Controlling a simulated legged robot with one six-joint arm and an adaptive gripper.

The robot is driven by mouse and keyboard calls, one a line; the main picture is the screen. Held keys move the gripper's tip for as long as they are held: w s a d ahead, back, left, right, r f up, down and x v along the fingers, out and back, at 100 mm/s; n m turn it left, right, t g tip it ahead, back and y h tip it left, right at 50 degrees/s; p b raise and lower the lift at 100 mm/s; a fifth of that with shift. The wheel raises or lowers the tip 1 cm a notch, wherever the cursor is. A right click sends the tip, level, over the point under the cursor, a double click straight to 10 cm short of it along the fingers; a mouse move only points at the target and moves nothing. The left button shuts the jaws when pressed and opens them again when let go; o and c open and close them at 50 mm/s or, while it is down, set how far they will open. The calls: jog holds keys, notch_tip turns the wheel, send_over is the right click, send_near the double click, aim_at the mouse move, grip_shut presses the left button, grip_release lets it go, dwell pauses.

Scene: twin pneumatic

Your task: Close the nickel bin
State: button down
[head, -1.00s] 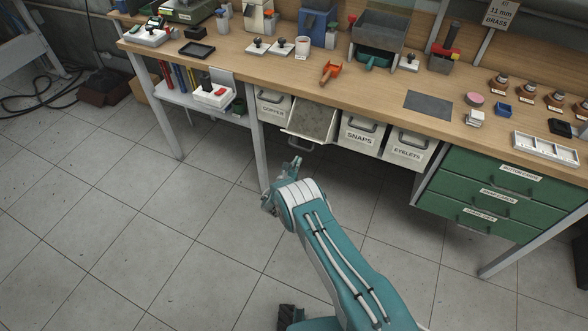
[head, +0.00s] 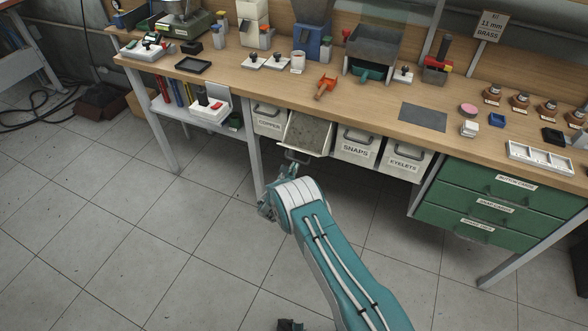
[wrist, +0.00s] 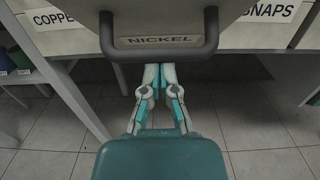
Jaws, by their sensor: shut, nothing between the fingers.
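The nickel bin (head: 307,133) is tipped out from under the bench between the copper bin and the snaps bin, its open top showing. In the wrist view its front, with the NICKEL label (wrist: 158,40) and a dark U-shaped handle (wrist: 160,54), fills the upper middle. My gripper (wrist: 159,72) is shut and empty. Its fingertips show just below the handle's bar in that view; I cannot tell whether they touch the bin. In the head view my gripper (head: 288,172) is below the bin's front, partly hidden by my wrist.
The copper bin (head: 269,120) is on the left, and the snaps bin (head: 356,146) and eyelets bin (head: 405,160) on the right. A bench leg (head: 251,150) stands close to the left of my gripper. Green drawers (head: 490,205) are farther right.

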aim_at(306, 130)
jog(key=shift+r, duration=0.1)
jog(key=shift+w+d+r+g+y, duration=0.15)
jog(key=shift+w+r+g, duration=0.2)
jog(key=shift+r, duration=0.2)
jog(key=shift+w+d+r+g+y, duration=0.15)
jog(key=shift+w+r+g, duration=0.1)
jog(key=shift+r+g, duration=0.25)
jog(key=w+r+g, duration=0.1)
jog(key=r, duration=0.1)
jog(key=w+d+r+g+y, duration=0.1)
jog(key=r, duration=0.1)
jog(key=shift+w+g, duration=0.35)
jog(key=shift+w, duration=0.05)
jog(key=w+r, duration=0.1)
jog(key=w+d+r, duration=0.1)
jog(key=w, duration=0.1)
jog(key=shift+w+d+r, duration=0.2)
jog(key=shift+w+r, duration=0.1)
jog(key=shift+w, duration=0.25)
jog(key=shift+w+d+r, duration=0.15)
jog(key=shift+w+r, duration=0.1)
jog(key=shift+w, duration=0.25)
jog(key=shift+w+r, duration=0.1)
jog(key=shift+r, duration=0.05)
